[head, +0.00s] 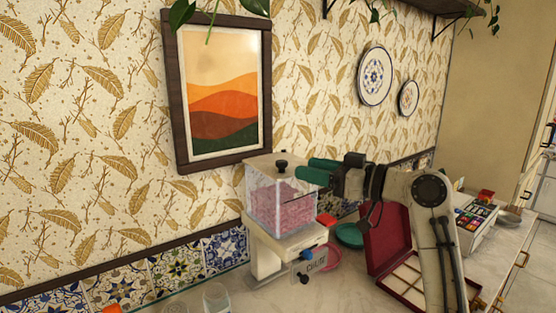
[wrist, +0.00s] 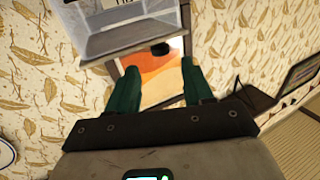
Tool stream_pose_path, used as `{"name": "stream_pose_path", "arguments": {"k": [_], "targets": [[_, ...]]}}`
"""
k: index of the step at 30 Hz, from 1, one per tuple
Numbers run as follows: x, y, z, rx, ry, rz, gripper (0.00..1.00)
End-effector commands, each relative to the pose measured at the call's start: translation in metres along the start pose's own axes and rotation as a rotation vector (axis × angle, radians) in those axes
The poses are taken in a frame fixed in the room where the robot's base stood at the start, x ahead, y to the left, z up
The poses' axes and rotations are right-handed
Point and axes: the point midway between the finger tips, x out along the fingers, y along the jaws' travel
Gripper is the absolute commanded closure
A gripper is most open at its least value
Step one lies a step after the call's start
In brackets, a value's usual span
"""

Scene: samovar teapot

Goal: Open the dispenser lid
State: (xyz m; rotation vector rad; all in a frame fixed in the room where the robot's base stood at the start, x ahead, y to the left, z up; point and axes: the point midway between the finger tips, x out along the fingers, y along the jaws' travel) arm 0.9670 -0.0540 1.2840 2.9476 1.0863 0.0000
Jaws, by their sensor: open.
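The dispenser (head: 283,208) has a clear box with pink contents on a white base. Its grey lid (head: 262,162) lies flat on top and looks closed, with a black knob (head: 282,155) standing up from it. My gripper (head: 311,169) has green fingers and is at the right of the lid, around its height, pointing left towards the knob. In the wrist view my gripper (wrist: 158,70) is open and empty, and the black knob (wrist: 160,48) shows a little beyond the gap between the fingertips. The clear box (wrist: 115,28) fills the top of that view.
A framed hill picture (head: 225,90) hangs on the wall behind the dispenser. A red box (head: 385,232) stands open on the counter to the right, near my arm. Glasses (head: 216,298) stand in front.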

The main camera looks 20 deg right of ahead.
Motion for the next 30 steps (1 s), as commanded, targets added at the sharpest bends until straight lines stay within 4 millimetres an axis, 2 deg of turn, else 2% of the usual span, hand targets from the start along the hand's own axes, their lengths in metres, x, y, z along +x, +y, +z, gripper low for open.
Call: {"name": "stream_pose_path", "arguments": {"k": [1, 6, 12, 18, 26, 30], "targets": [[0.011, -0.001, -0.003, 0.002, -0.001, -0.005, 0.49], [0.042, -0.001, -0.003, 0.001, -0.001, -0.003, 0.49], [0.069, -0.001, -0.002, 0.001, -0.001, -0.001, 0.49], [0.080, -0.001, -0.001, 0.000, 0.000, -0.001, 0.49], [0.080, -0.001, 0.000, 0.000, 0.000, 0.000, 0.49], [0.080, -0.001, 0.000, 0.000, 0.000, -0.001, 0.62]]}}
